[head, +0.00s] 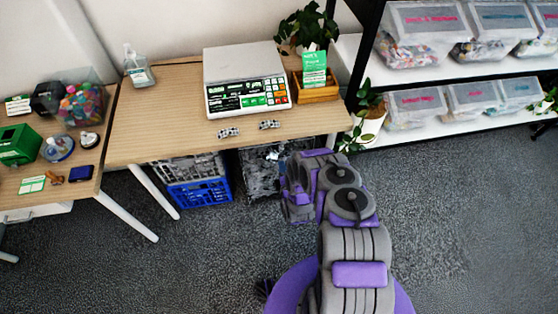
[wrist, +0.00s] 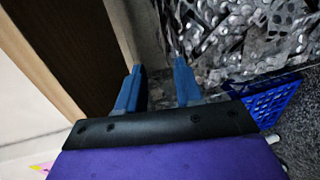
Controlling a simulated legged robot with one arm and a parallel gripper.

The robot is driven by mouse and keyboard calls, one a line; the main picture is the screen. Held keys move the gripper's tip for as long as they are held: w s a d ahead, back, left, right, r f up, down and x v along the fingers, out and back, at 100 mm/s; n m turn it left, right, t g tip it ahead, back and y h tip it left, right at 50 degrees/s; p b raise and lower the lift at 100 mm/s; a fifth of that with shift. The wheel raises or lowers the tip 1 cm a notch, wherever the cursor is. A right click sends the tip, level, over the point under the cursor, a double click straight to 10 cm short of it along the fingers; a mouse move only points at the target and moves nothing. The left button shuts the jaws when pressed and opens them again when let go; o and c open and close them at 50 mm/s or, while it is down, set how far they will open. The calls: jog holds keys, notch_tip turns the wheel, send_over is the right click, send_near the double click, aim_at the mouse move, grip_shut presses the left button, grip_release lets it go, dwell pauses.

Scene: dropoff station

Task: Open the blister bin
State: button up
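The bin of silvery blister packs (head: 259,176) stands on the floor under the wooden table, partly hidden by my arm in the head view. In the wrist view its blister-filled side (wrist: 235,42) takes up the upper right. I cannot tell the state of its lid. My gripper (wrist: 158,65) has two blue fingers set apart with nothing between them. The fingertips are close to the left edge of the bin's blister-filled side. Whether they touch it is unclear. In the head view my gripper is hidden behind my arm.
A blue crate (head: 201,193) stands left of the bin; it also shows in the wrist view (wrist: 270,104). The wooden table (head: 160,112) above holds a scale (head: 245,80). White shelves (head: 440,124) with clear boxes stand at right. The carpet in front is clear.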

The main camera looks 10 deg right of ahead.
aim_at(272, 154)
jog(key=b+x, duration=0.1)
jog(key=x, duration=0.6)
jog(key=shift+d, duration=0.2)
jog(key=shift+d, duration=0.1)
jog(key=shift+c, duration=0.3)
jog(key=shift+c, duration=0.8)
grip_shut()
jog(key=shift+a, duration=0.2)
